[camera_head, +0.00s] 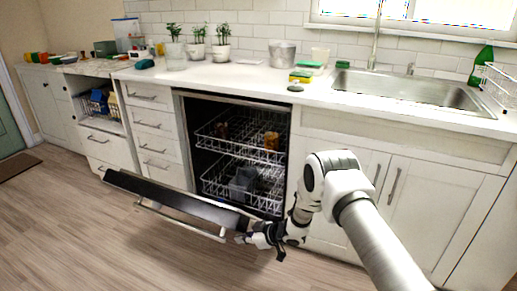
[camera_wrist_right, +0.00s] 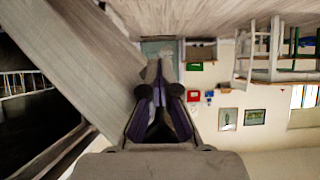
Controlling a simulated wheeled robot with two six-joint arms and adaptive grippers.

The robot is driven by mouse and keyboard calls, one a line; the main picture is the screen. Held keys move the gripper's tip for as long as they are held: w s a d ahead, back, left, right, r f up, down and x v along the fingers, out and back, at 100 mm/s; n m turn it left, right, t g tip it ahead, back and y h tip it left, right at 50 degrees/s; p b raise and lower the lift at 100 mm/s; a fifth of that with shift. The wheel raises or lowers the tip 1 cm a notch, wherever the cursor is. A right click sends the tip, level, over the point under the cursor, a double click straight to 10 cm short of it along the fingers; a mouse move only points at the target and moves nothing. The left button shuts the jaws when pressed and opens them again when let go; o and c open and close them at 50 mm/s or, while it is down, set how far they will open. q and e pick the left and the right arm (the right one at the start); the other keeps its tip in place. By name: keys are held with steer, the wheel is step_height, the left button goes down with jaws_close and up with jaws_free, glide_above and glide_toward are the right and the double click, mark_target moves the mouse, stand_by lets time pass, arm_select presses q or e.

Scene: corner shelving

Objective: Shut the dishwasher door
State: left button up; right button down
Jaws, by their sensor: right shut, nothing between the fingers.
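The dishwasher (camera_head: 187,104) stands open under the counter, and its dark interior shows two wire racks. Its door (camera_head: 175,194) is tilted down and outward, with a long bar handle (camera_head: 178,219) along its outer face. My right gripper (camera_head: 262,240) is shut and empty, low at the right end of the door. I cannot tell whether it touches the door. In the right wrist view my gripper fingers (camera_wrist_right: 160,100) point away from the camera, and a pale panel, seemingly the door (camera_wrist_right: 75,55), runs diagonally at left. My left gripper is not in view.
The upper rack (camera_head: 230,138) and lower rack (camera_head: 215,185) hold a few items inside the dishwasher. Drawers (camera_head: 152,124) stand left of it and cupboard doors (camera_head: 420,200) right. The wooden floor (camera_head: 100,240) in front is clear.

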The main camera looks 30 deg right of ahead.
steer(key=shift+w+d+r, duration=0.4)
steer(key=shift+d+r, duration=0.05)
steer(key=shift+r, duration=0.15)
steer(key=shift+s, duration=0.1)
steer(key=s+d+f+p, duration=0.2)
steer(key=s+d, duration=0.2)
steer(key=s, duration=0.2)
steer(key=shift+s+d, duration=0.2)
steer(key=shift+d, duration=0.2)
steer(key=shift+f, duration=0.1)
